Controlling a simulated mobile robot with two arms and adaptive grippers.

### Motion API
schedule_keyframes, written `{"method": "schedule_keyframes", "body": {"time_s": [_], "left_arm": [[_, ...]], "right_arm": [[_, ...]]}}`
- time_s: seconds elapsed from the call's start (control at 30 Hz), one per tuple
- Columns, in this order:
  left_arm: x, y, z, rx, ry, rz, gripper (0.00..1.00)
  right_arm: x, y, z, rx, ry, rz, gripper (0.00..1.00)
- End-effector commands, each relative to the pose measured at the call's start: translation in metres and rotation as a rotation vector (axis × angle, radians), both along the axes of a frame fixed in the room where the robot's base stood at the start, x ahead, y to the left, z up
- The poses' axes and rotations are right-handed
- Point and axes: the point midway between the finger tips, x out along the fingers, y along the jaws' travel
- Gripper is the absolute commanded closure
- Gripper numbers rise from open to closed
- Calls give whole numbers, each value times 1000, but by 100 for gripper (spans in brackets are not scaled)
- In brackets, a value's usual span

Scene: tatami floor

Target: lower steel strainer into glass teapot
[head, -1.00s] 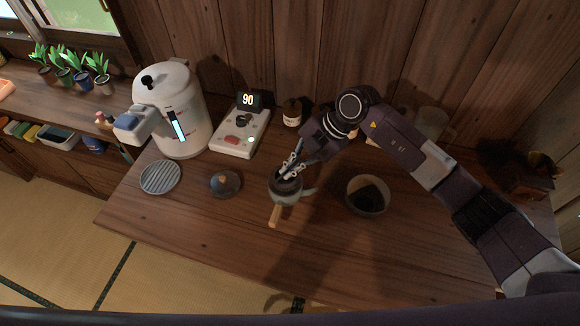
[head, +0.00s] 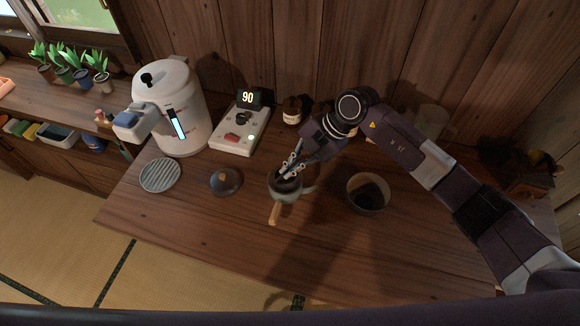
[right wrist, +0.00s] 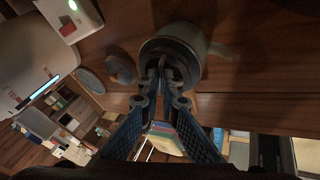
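The glass teapot (head: 283,198) stands on the wooden table, its wooden handle pointing to the front. It also shows in the right wrist view (right wrist: 200,50). My right gripper (head: 288,172) reaches down to the teapot's mouth. In the right wrist view its fingers (right wrist: 161,70) close together on the rim of the dark steel strainer (right wrist: 176,66), which sits within the teapot's opening. The fingers and dim light hide how deep the strainer is. My left gripper is not in view.
A lid with a wooden knob (head: 225,182) and a round ribbed trivet (head: 160,175) lie left of the teapot. A dark-filled bowl (head: 367,195) stands right. A white kettle (head: 180,105), a device reading 90 (head: 238,130) and a jar (head: 292,110) stand behind. The front right tabletop is clear.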

Motion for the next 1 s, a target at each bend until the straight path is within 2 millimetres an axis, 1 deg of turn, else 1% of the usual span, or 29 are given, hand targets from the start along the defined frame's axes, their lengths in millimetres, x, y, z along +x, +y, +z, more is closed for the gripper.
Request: {"method": "schedule_keyframes", "body": {"time_s": [0.53,0.8,0.83,1.0], "left_arm": [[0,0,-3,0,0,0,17],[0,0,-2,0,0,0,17],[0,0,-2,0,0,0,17],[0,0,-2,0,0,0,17]], "right_arm": [[0,0,-8,0,0,0,100],[0,0,-8,0,-1,1,100],[0,0,-8,0,0,0,93],[0,0,-8,0,0,0,75]]}}
